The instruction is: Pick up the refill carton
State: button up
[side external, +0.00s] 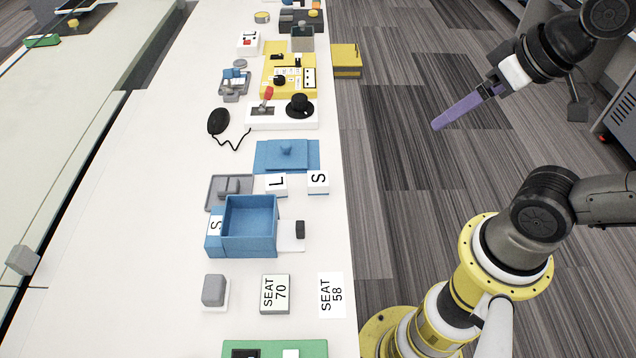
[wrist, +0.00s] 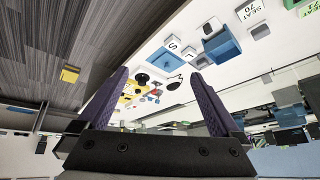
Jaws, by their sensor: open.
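No item in view carries a mark reading "refill carton", so I cannot tell for sure which one it is. Box-like candidates on the white table are a small white block marked L (side external: 276,185), a similar one marked S (side external: 318,182), and a grey-white block marked SEAT 70 (side external: 275,294). My gripper (side external: 437,124) has purple fingers and hangs over the floor, right of the table and apart from everything. In the wrist view my gripper (wrist: 158,73) is open, its two fingers wide apart with nothing held between them.
An open blue box (side external: 250,226) stands mid-table, with a blue lid (side external: 287,154) behind it. Beyond are a black mouse (side external: 218,122), a joystick panel (side external: 282,114) and yellow equipment (side external: 288,76). A yellow box (side external: 346,60) is at the right edge. The table's left side is largely clear.

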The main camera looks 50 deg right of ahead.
jog(key=w+r+m, duration=0.2)
jog(key=w+r, duration=0.1)
jog(key=w, duration=0.2)
jog(key=m+g, duration=0.5)
jog(key=g, duration=0.1)
send_over(318, 178)
jog(key=f, duration=2.9)
jog(key=shift+d+f, duration=0.15)
jog(key=shift+d, duration=0.05)
jog(key=shift+a+f, duration=0.2)
jog(key=shift+f, duration=2.85)
jog(key=c, duration=1.4)
jog(key=shift+c, duration=0.3)
